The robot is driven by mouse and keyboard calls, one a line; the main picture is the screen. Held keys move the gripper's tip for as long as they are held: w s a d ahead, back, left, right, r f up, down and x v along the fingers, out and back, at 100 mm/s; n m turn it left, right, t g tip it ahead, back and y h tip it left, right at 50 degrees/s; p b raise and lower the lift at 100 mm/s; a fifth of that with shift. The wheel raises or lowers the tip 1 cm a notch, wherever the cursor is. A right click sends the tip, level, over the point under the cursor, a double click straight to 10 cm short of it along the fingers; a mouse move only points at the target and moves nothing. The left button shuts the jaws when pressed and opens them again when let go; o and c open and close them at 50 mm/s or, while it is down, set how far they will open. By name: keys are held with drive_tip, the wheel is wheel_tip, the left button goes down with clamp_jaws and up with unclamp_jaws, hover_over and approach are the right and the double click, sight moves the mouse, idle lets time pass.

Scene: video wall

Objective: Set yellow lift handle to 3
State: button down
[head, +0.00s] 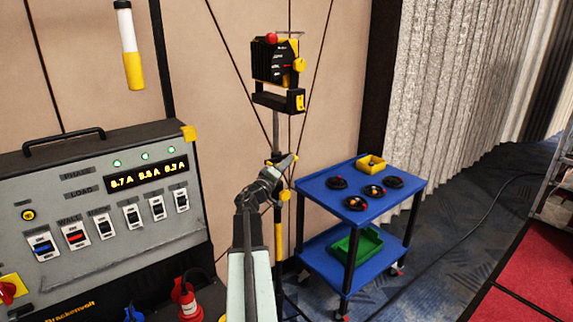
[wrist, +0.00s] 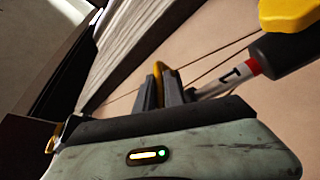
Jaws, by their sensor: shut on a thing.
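The yellow lift handle (head: 287,162) shows as a small yellow piece at the end of my arm, beside the stand's pole (head: 276,130). My gripper (head: 280,172) is at the handle. In the wrist view, my gripper (wrist: 164,90) has its dark jaws shut on the yellow lift handle (wrist: 157,73), most of which they hide. The pole also shows in the wrist view (wrist: 212,86), with a red band and a dark mark; I cannot read the number for sure. A black device (head: 272,62) with a red knob and yellow parts tops the stand.
A grey power console (head: 110,230) with switches and a lit display stands at the left. A blue cart (head: 320,193) with black coils, a yellow box and a green bin stands to the right of the stand. A dark cable (head: 455,235) crosses the carpet.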

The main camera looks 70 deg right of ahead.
sight(286, 79)
drive_tip(key=shift+a, duration=0.1)
drive_tip(key=shift+w, duration=0.1)
drive_tip(key=shift+r+p, duration=0.6)
drive_tip(key=shift+r, duration=0.05)
wheel_tip(286, 79, up, 29)
drive_tip(key=p, duration=2.9)
drive_tip(key=shift+w+d+r, duration=0.1)
drive_tip(key=shift+w+d, duration=0.05)
drive_tip(key=shift+d, duration=0.05)
drive_tip(key=c, duration=1.5)
unclamp_jaws()
drive_tip(key=shift+a, duration=0.15)
drive_tip(key=shift+o, duration=0.2)
